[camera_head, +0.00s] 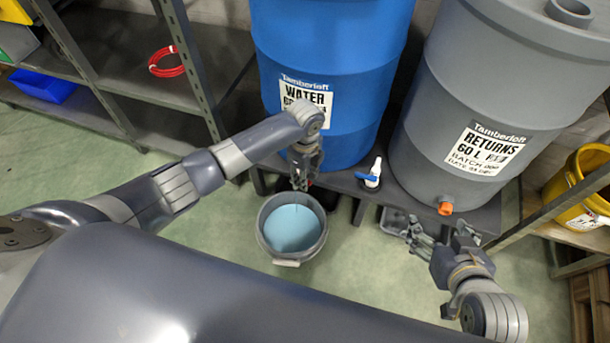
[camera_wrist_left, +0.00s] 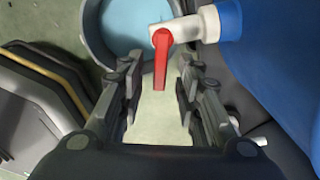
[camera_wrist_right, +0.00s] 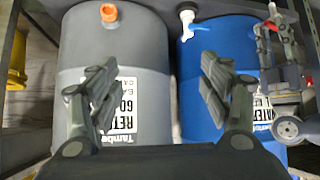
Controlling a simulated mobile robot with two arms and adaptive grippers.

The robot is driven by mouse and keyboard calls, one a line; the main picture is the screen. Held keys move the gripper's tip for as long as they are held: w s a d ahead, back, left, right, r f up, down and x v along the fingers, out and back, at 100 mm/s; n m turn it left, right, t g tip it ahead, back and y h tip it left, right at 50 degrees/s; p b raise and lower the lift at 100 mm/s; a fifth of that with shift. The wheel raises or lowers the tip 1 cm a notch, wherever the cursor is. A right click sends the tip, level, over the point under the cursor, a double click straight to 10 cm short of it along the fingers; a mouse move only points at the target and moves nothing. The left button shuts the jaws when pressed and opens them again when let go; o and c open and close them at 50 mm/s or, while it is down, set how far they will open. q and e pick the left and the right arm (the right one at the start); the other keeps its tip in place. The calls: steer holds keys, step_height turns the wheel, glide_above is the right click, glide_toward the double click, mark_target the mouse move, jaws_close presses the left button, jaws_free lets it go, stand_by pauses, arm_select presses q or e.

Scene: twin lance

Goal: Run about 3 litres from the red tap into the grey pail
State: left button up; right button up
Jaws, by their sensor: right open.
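The grey pail (camera_head: 266,237) stands on the floor below the blue water drum (camera_head: 335,140), with pale blue liquid inside. Its rim shows in the left wrist view (camera_wrist_left: 88,40). The red tap's lever (camera_wrist_left: 161,65) sits on a white body (camera_wrist_left: 207,25) coming from the drum. My left gripper (camera_head: 301,183) is above the pail; in the left wrist view its open fingers (camera_wrist_left: 158,98) stand either side of the lever's end, apart from it. I cannot tell whether water runs. My right gripper (camera_head: 436,230) is open and empty at right; its fingers also show in the right wrist view (camera_wrist_right: 164,85).
A white tap with a blue lever (camera_head: 367,178) is right of the pail. The grey returns drum (camera_head: 465,110) has an orange outlet (camera_head: 445,208). A yellow bucket (camera_head: 577,195) stands at far right. Shelves with a red coil (camera_head: 167,63) stand left. Floor before the pail is clear.

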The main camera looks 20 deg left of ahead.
arm_select(q)
steer(key=shift+f, duration=0.1)
arm_select(e)
steer(key=shift+w+r, duration=0.1)
steer(key=shift+w, duration=0.05)
arm_select(q)
jaws_close()
